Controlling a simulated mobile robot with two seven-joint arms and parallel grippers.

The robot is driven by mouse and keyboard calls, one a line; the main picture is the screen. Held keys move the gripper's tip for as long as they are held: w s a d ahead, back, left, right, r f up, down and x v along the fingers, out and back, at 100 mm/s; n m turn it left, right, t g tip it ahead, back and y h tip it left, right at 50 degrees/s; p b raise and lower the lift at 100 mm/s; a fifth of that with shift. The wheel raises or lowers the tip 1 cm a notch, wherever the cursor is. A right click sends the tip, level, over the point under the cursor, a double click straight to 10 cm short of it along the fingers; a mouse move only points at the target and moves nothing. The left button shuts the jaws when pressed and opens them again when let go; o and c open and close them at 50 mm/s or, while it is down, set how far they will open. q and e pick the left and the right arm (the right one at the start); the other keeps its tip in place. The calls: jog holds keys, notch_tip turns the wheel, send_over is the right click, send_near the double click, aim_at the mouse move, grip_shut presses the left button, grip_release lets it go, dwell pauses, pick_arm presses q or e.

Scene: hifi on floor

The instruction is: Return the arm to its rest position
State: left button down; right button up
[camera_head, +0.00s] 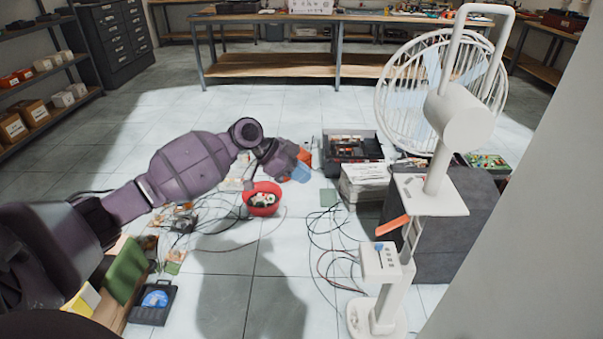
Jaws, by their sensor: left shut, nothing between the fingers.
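My left arm comes in from the left over the tiled floor, stretched out towards the middle of the picture. My left gripper (300,172) is at its far end, shut and empty, above and just right of a red bowl (263,211). The gripper is small here and its fingers show only partly. The bowl stands on the floor with small white and dark parts in it. My right gripper is out of view.
An open dark case (352,146) and a pale box (363,184) stand right of the gripper. A white standing fan (458,125) is on the right. Loose cables and circuit boards (181,218) lie around the bowl. A workbench (338,20) and shelves (48,68) stand farther back.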

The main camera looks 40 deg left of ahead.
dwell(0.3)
pick_arm(q)
jog(key=s+d+f+n+t+y+p, duration=0.1)
jog(key=s+d+f+n+y+p, duration=0.15)
jog(key=s+f, duration=0.45)
jog(key=s+d+f+n+t+y+p, duration=0.1)
jog(key=s+d+f+n+p, duration=0.15)
jog(key=s+f, duration=0.55)
jog(key=s+d+r+n+t+y+p, duration=0.1)
jog(key=s+d+r+n+y+p, duration=0.1)
jog(key=s, duration=0.9)
jog(key=s+d+r+n+t+y+p, duration=0.1)
jog(key=s+r+n+t+y+p, duration=0.1)
jog(key=s, duration=1)
jog(key=shift+d+n+y+p, duration=0.35)
jog(key=shift+d+n+p, duration=0.05)
jog(key=shift+n+p, duration=0.1)
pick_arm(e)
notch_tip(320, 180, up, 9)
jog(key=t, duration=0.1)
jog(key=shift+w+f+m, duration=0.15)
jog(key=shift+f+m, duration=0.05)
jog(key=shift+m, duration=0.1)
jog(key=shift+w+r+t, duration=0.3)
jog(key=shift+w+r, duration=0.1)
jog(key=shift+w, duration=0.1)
